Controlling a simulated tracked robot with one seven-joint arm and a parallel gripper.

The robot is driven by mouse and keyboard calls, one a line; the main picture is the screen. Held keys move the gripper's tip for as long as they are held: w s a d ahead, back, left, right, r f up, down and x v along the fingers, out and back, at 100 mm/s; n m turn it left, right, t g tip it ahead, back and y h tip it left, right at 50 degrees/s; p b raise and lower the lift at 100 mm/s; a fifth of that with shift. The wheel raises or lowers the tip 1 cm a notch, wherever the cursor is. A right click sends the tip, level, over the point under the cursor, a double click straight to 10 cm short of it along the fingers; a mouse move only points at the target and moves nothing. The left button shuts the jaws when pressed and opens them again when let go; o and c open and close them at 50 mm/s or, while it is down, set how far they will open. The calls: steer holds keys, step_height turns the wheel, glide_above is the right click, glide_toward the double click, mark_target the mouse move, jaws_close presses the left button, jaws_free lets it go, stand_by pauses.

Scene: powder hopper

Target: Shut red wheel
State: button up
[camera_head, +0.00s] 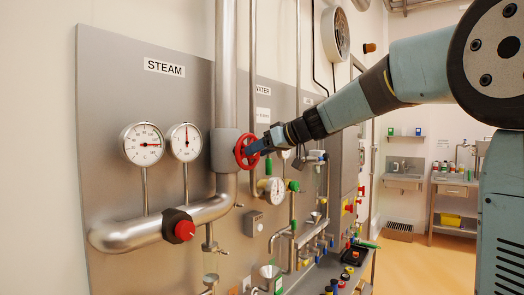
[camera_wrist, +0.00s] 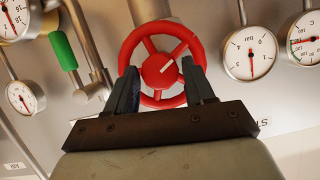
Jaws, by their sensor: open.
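The red wheel (camera_head: 245,151) is a handwheel on a grey valve body on the thick steel pipe, right of the STEAM label in the head view. My gripper (camera_head: 256,148) is at the wheel in the head view. In the wrist view my gripper (camera_wrist: 165,85) is open, its two fingers spread on either side of the wheel's near part. I cannot tell whether the fingers touch the rim.
Two round gauges (camera_head: 143,144) (camera_head: 185,142) stand left of the wheel. A red knob (camera_head: 184,230) sits on the lower pipe. A green handle (camera_wrist: 63,51) and more gauges flank the wheel in the wrist view. Pipes and small valves crowd the panel's right. Floor (camera_head: 420,262) behind is clear.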

steer(key=c, duration=0.8)
steer(key=shift+d, duration=0.25)
steer(key=shift+a, duration=0.1)
